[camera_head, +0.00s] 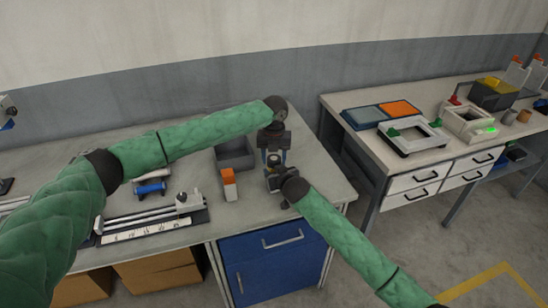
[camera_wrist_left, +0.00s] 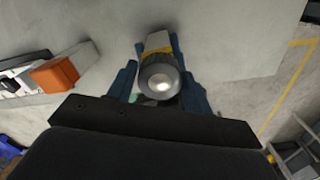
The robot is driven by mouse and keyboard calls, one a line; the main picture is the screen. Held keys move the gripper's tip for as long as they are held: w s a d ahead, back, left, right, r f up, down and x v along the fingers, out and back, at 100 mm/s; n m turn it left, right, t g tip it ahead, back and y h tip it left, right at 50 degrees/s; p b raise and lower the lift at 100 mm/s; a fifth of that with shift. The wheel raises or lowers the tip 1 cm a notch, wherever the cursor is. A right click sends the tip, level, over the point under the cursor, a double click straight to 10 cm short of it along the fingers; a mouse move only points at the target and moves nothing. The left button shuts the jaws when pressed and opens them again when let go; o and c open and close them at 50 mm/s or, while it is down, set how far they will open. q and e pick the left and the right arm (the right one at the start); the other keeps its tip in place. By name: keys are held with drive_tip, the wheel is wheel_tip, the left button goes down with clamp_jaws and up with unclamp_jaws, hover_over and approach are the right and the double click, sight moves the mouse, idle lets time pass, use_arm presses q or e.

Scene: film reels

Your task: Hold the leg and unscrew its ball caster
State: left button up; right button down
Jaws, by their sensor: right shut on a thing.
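In the left wrist view a round grey ball caster (camera_wrist_left: 160,77) with a shiny ball faces the camera. It is on the end of the leg, whose yellowish part (camera_wrist_left: 156,46) shows just behind it. My left gripper (camera_head: 273,158) points down over the caster from above. Its blue fingers (camera_wrist_left: 164,92) stand on either side of the caster and look open; contact is hard to tell. My right gripper (camera_head: 272,178) comes from the lower right and is shut on the leg below the caster, above the table. Most of the leg is hidden by the grippers.
An orange and white box (camera_head: 229,187) and a grey bin (camera_head: 234,155) stand left of the grippers. Blue-handled things (camera_head: 150,188) and a long rail device (camera_head: 150,227) lie further left. A second bench (camera_head: 380,150) stands at right, across a gap.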

use_arm(q)
drive_tip(key=c, duration=0.6)
drive_tip(key=n, duration=0.4)
drive_tip(key=shift+n, duration=0.3)
drive_tip(key=shift+c, duration=0.2)
drive_tip(key=n, duration=1.2)
drive_tip(key=shift+r, duration=0.15)
drive_tip(key=o, duration=1.1)
